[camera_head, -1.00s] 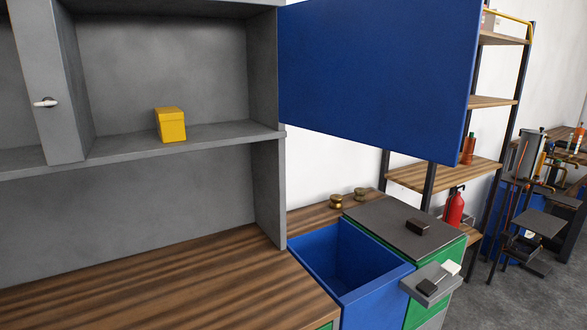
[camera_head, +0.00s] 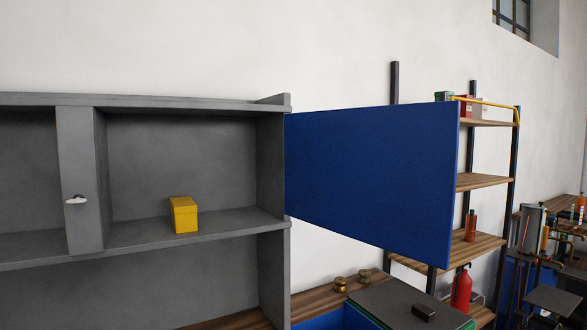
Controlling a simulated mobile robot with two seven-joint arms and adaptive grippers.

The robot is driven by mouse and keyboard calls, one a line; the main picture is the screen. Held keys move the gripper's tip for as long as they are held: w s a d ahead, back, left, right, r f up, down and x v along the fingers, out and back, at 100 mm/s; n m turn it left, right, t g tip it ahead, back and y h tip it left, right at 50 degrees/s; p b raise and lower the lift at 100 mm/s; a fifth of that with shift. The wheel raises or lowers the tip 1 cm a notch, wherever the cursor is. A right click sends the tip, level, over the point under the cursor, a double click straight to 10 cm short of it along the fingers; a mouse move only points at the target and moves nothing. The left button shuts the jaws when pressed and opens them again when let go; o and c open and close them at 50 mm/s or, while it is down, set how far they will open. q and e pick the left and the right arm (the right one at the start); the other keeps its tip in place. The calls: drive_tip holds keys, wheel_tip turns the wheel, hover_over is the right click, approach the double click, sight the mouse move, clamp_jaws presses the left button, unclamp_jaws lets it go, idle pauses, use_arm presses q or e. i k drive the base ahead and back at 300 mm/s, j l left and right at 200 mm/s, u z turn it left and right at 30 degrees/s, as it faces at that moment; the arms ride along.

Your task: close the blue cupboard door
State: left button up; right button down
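The blue cupboard door (camera_head: 370,175) stands wide open. It is hinged at the right side of the grey cupboard (camera_head: 273,165) and swings out to the right, toward me. The upper cupboard compartment beside it is open to view, and a yellow box (camera_head: 184,214) sits on its shelf. Neither of my grippers shows in the head view.
A grey upright panel with a white handle (camera_head: 76,199) is at the left. Behind the door stands a shelf rack (camera_head: 487,182) with a red extinguisher (camera_head: 461,289). Below the door are a dark-topped cabinet (camera_head: 400,304), a blue bin (camera_head: 335,319) and two small brass items.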

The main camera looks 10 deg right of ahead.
sight(384, 177)
drive_tip(key=i+l+u, duration=0.1)
drive_tip(key=l+u, duration=0.65)
drive_tip(key=l, duration=0.2)
drive_tip(key=l+u, duration=0.25)
drive_tip(key=l, duration=1.8)
